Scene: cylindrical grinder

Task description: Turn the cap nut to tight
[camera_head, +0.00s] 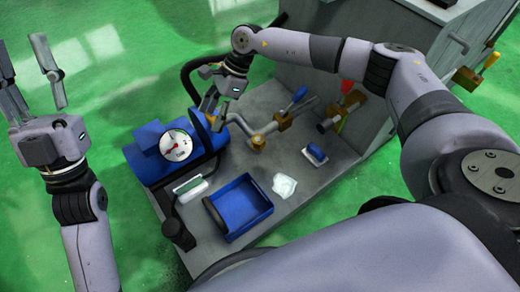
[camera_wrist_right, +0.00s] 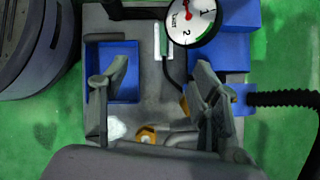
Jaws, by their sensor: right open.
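Several brass fittings sit along the pipework. One brass nut (camera_head: 258,142) is at the near end of the pipe, just right of the blue unit; I cannot tell for sure which fitting is the cap nut. In the right wrist view a round brass nut (camera_wrist_right: 147,134) shows low in the middle, between my fingers' bases. My right gripper (camera_head: 213,108) is open and empty, above the blue unit, up and left of the near nut and apart from it. Its spread fingers show in the right wrist view (camera_wrist_right: 155,85). My left gripper (camera_head: 24,62) is open and empty over green floor.
A blue unit with a round gauge (camera_head: 176,145) and black hose stands on the grey plate. A blue bin (camera_head: 240,207), a white crumpled cloth (camera_head: 284,186) and a blue-handled brush (camera_head: 316,154) lie nearby. Blue-handled (camera_head: 299,95) and red-handled (camera_head: 346,87) valves stand behind.

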